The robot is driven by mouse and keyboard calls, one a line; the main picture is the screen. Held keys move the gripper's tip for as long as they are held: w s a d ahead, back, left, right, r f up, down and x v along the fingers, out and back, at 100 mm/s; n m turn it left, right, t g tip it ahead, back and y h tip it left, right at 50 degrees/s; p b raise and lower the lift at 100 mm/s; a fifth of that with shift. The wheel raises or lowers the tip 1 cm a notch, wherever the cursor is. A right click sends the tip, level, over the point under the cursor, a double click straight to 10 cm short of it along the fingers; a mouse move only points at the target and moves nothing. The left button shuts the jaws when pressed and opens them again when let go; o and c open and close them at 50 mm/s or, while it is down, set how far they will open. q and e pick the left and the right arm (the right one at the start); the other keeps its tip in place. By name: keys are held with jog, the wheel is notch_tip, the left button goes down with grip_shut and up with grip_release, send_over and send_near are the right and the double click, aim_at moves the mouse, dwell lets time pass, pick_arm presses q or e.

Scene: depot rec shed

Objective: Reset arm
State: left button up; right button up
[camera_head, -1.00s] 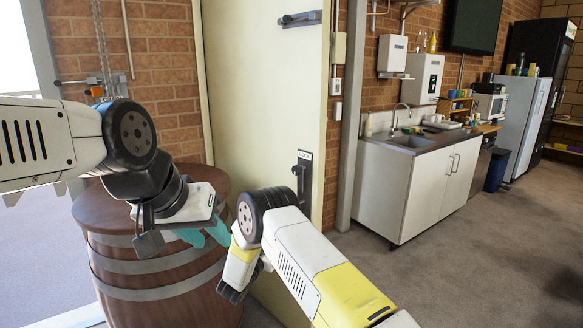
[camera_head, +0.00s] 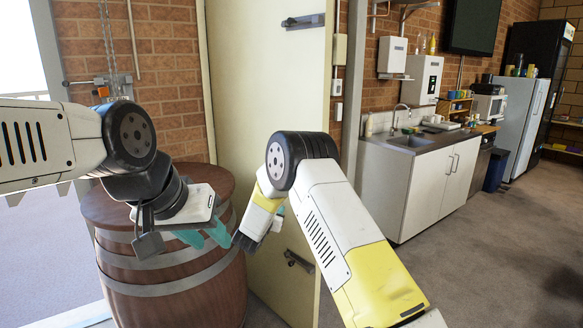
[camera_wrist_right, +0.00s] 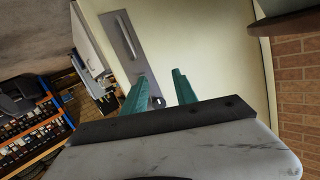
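My left gripper (camera_head: 205,236) hangs over the front of the wooden barrel's top in the head view, its teal fingers apart with nothing visible between them. My right arm (camera_head: 335,225) is bent in front of the cream door, to the right of the left gripper. In the head view its gripper is mostly hidden behind its own wrist, with only a bit of teal showing. In the right wrist view my right gripper (camera_wrist_right: 160,76) has two teal fingers apart and empty, with the door surface beyond them.
The wooden barrel (camera_head: 170,290) stands below my left gripper. The cream door (camera_head: 262,90) stands close behind my right arm, with a dark handle (camera_head: 299,262) low on it. A sink cabinet (camera_head: 425,190) is farther right. Grey floor (camera_head: 500,260) at the right is clear.

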notch_tip(320, 180, up, 15)
jog(key=s+d+n+g+y, duration=0.1)
jog(key=s+d+n+y, duration=0.15)
jog(key=y, duration=0.25)
jog(key=s+d+r+g+y, duration=0.2)
jog(key=s+d+r, duration=0.2)
jog(key=s+r, duration=0.4)
jog(key=s+d+n+g, duration=0.1)
jog(key=s+d, duration=0.3)
jog(key=s, duration=0.8)
jog(key=s+d+f+g, duration=0.1)
jog(key=s+d+g, duration=0.2)
jog(key=s, duration=0.9)
jog(key=s+d+f+n+g+h, duration=0.1)
jog(key=s+d+g, duration=0.1)
jog(key=s+d, duration=0.5)
jog(key=s, duration=0.5)
jog(key=shift+f+n, duration=0.15)
jog(key=shift+n, duration=0.2)
jog(key=shift+a, duration=0.1)
